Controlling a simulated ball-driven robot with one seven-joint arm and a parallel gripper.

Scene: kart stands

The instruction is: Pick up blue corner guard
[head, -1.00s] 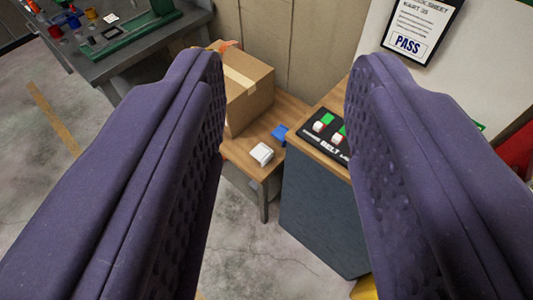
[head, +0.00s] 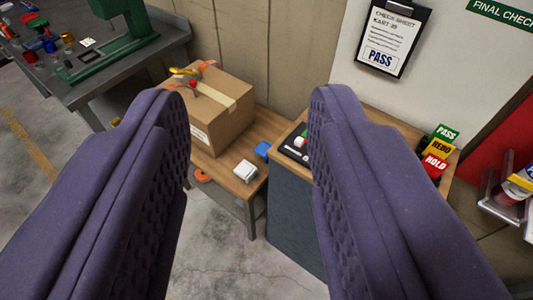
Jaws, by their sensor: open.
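A small blue object (head: 263,149), which looks like the blue corner guard, lies on the small wooden table (head: 222,168), near the edge of the taller cabinet. A small white block (head: 245,171) lies just in front of it. My gripper (head: 250,95) is open and empty. Its two purple padded fingers frame the table, and the blue object shows in the gap between them, apart from both fingers and farther off. The right finger hides part of the cabinet top.
A cardboard box (head: 212,106) with a yellow-handled tool on it stands behind left on the table. The dark cabinet (head: 288,215) stands close on the right, with a black switch panel (head: 295,145) and coloured cards (head: 438,150) on top. A grey bench (head: 90,75) is at back left.

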